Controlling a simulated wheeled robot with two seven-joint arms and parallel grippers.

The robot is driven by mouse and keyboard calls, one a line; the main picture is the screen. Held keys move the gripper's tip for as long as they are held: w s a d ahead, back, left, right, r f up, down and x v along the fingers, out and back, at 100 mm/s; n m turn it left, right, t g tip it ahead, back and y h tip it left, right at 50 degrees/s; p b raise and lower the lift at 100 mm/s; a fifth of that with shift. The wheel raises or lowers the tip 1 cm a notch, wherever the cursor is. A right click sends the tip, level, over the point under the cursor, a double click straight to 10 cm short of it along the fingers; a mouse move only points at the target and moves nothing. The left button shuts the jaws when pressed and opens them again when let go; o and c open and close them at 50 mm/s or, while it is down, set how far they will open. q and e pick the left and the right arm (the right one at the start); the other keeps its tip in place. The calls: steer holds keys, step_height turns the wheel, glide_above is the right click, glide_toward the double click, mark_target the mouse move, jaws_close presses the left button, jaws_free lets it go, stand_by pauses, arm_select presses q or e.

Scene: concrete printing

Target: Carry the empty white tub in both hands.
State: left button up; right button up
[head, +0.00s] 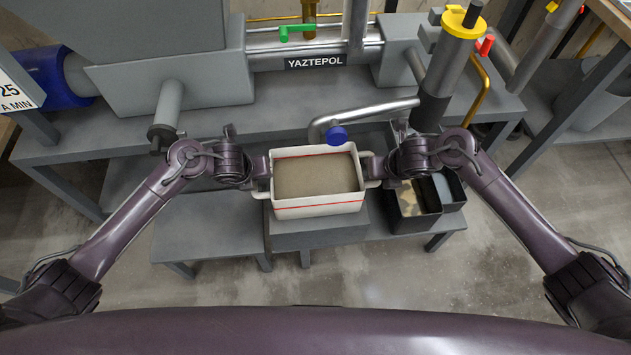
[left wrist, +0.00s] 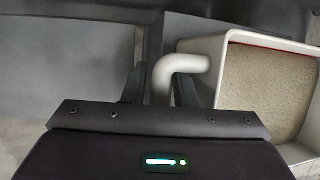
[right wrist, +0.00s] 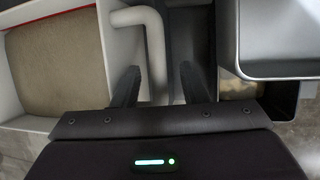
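The white tub (head: 318,209) with a red line near its rim sits on a low grey stand under the pump outlet. A grey-brown, level surface shows inside it, so it looks filled, not empty. My left gripper (head: 262,168) is at its left handle. In the left wrist view the fingers close in on both sides of the white handle (left wrist: 163,85). My right gripper (head: 374,167) is at the right handle (right wrist: 155,60). In the right wrist view that handle stands between the fingers, with a gap at the right finger. The fingertips are mostly hidden in the head view.
A bent grey pipe (head: 365,112) with a blue cap (head: 336,135) hangs just above the tub's back edge. Dark bins (head: 415,222) stand close on the right. A lower grey table (head: 208,228) lies to the left. The floor in front is clear.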

arm_select(q)
steer(key=shift+c, duration=0.5)
arm_select(e)
steer(key=shift+c, duration=0.5)
arm_select(q)
jaws_close()
arm_select(e)
steer(key=c, duration=0.5)
jaws_close()
arm_select(q)
steer(key=shift+w+r, duration=0.25)
steer(key=shift+r, duration=0.1)
arm_select(e)
steer(key=shift+w+r, duration=0.2)
steer(key=shift+r, duration=0.15)
steer(key=shift+w, duration=0.1)
